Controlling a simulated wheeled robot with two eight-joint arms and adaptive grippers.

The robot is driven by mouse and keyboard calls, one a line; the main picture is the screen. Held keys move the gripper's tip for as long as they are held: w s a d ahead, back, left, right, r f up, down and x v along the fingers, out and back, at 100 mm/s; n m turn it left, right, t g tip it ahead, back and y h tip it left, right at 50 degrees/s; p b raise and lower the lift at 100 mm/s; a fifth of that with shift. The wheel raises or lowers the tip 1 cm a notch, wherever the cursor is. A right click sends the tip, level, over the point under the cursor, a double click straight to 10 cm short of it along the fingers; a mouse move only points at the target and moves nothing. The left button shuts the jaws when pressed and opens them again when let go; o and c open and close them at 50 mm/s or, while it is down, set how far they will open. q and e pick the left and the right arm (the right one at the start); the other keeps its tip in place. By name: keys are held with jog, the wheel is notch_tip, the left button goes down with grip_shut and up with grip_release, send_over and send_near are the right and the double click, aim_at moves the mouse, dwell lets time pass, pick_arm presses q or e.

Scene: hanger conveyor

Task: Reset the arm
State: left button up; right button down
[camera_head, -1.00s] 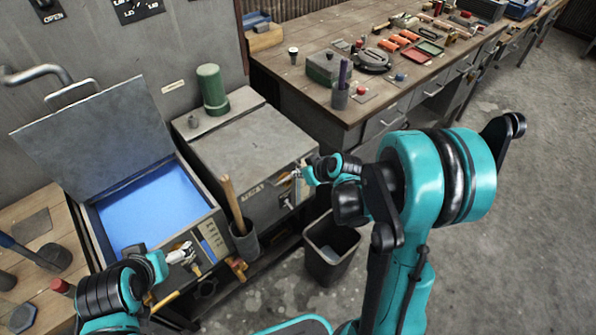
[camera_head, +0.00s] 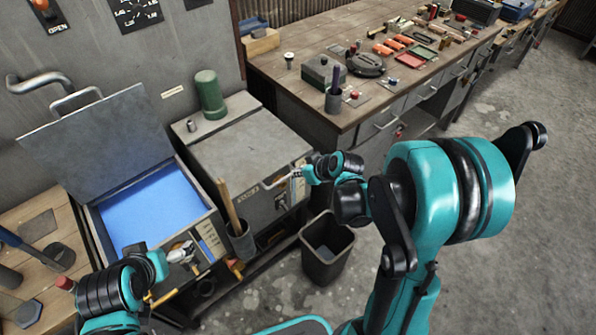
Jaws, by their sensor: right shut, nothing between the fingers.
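My right arm comes in from the right with its teal and black links. Its gripper (camera_head: 275,183) is shut and empty at the front face of the closed grey metal box (camera_head: 250,145); I cannot tell whether it touches it. My left arm comes in at the lower left. Its gripper (camera_head: 181,252) is small and partly hidden, close to the front panel of the open blue-lined box (camera_head: 150,208). I cannot tell whether its fingers are apart.
A raised grey lid (camera_head: 98,142) stands open over the blue-lined box. A black bin (camera_head: 326,248) stands on the floor below my right gripper. A wooden workbench (camera_head: 283,75) with tools is behind. A holder with a wooden handle (camera_head: 230,205) is between the grippers. Floor is clear at right.

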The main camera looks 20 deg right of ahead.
jog(key=s+f+p+v, duration=0.1)
jog(key=p+v, duration=0.1)
jog(key=v, duration=0.5)
jog(key=shift+s, duration=0.2)
jog(key=s+a+r+m+h, duration=0.1)
jog(key=s+a+r+m, duration=0.1)
jog(key=s, duration=0.4)
jog(key=s+a+r+m+h+b, duration=0.1)
jog(key=s+a+r+m+h, duration=0.1)
jog(key=s+r, duration=0.3)
jog(key=shift+s+a+g+b, duration=0.3)
jog(key=shift+s+a+g, duration=0.1)
jog(key=shift+s+a, duration=0.45)
